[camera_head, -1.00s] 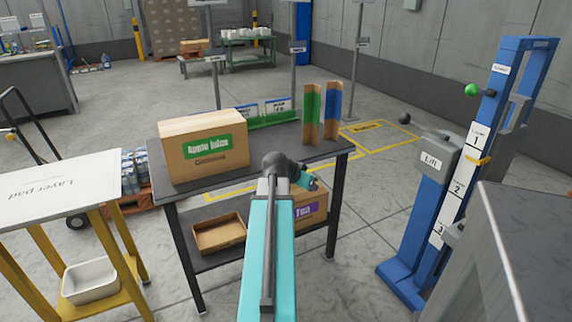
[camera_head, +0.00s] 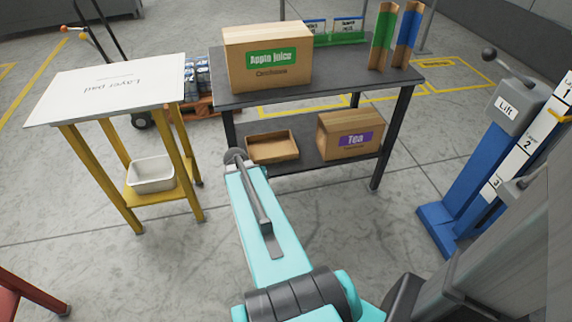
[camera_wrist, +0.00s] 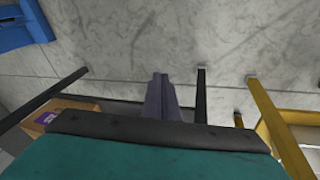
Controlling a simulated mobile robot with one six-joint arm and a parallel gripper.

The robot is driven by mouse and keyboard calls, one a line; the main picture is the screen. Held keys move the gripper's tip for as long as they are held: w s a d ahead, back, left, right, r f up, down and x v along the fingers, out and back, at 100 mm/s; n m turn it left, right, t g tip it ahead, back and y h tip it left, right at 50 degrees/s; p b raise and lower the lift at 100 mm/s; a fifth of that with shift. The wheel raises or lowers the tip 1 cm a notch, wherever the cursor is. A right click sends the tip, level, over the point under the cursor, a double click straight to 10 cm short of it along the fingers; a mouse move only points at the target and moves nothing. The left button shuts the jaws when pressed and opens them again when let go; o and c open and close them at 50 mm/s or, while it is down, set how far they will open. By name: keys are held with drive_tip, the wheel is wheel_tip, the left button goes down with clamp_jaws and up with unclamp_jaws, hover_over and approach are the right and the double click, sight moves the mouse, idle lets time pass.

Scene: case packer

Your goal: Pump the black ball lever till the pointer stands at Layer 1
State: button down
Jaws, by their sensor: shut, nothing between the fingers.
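The black ball (camera_head: 489,54) is on the end of a lever that rises up and left from the grey Lift box (camera_head: 518,105) on the blue post (camera_head: 462,170), at the right in the head view. The white scale (camera_head: 525,145) is numbered, with 1 at top. Its yellow pointer (camera_head: 559,116) is between 1 and 2, near the frame's right edge. My gripper (camera_wrist: 163,78) shows in the wrist view with its fingers together, empty, over bare floor. It is hidden in the head view and apart from the lever.
A dark table (camera_head: 345,80) bears an Apple Juice box (camera_head: 268,75); a Tea box (camera_head: 345,140) and open carton (camera_head: 272,147) are on its shelf. A yellow stand (camera_head: 110,190) holds a Layer pad sheet (camera_head: 110,88). A grey cabinet crowds the right. Floor between table and post is clear.

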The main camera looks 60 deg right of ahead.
drive_tip(key=s+a+f+n+g+y, duration=0.15)
drive_tip(key=a+f, duration=0.25)
drive_tip(key=a, duration=0.4)
drive_tip(key=a+f+n, duration=0.3)
drive_tip(key=a+f, duration=0.1)
drive_tip(key=a, duration=0.3)
drive_tip(key=s+a+f+n+y, duration=0.15)
drive_tip(key=a+f, duration=0.25)
drive_tip(key=a, duration=0.4)
drive_tip(key=s+a+f+n+g, duration=0.1)
drive_tip(key=s+a+f+n, duration=0.1)
drive_tip(key=s+a, duration=0.3)
drive_tip(key=s+a+f+n+g, duration=0.1)
drive_tip(key=s+a+f+n, duration=0.2)
drive_tip(key=a, duration=0.7)
wheel_tip(320, 180, down, 2)
drive_tip(key=shift+s+f, duration=0.1)
drive_tip(key=shift+s, duration=1.15)
drive_tip(key=shift+a+g, duration=0.1)
drive_tip(key=shift+g, duration=0.15)
